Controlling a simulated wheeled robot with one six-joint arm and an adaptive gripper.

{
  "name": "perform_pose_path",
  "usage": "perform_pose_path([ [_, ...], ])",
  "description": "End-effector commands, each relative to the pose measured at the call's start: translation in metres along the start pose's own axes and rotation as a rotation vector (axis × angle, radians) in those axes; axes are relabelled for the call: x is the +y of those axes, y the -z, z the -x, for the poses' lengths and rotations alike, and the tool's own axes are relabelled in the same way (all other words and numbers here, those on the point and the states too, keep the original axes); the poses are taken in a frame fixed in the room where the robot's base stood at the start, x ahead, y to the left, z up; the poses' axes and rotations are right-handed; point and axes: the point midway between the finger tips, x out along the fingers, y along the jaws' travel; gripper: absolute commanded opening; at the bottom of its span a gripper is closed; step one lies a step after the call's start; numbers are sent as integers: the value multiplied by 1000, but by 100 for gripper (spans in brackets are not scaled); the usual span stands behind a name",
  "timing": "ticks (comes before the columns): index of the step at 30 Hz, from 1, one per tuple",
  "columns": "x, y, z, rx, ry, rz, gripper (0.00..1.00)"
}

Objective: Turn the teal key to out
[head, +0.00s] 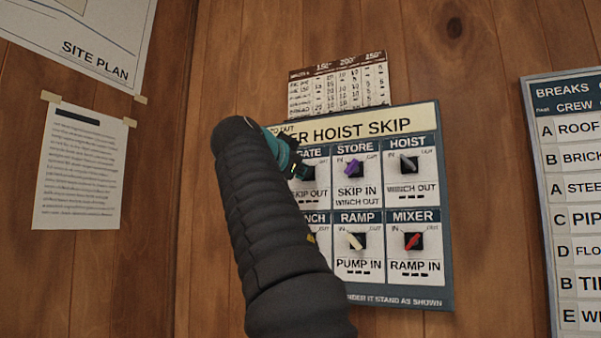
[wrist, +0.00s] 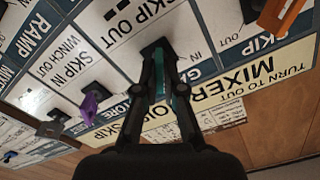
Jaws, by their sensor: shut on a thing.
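The teal key (wrist: 160,88) shows as a narrow teal strip between my fingers in the wrist view. Its dark base sits on the panel (head: 447,220), by the SKIP OUT label. My gripper (wrist: 163,62) is shut on the key, with both fingers pressed close around it. In the head view my gripper (head: 301,172) is at the GATE switch, and my arm covers most of that switch and the left column. I cannot tell which way the teal key points, as the fingers hide most of it.
The purple STORE key (head: 353,168) is the nearest neighbour at right. The grey HOIST (head: 408,163), cream RAMP (head: 356,240) and red MIXER (head: 412,240) keys are beyond. An orange key (wrist: 281,14) stands on the gripper's other side. Papers hang around the panel.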

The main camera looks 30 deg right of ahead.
Motion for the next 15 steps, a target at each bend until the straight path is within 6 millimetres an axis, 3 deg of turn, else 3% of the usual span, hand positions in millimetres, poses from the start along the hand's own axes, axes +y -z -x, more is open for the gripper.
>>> perform_pose_path([
  [15,1,-1,0,0,0,-176,0],
])
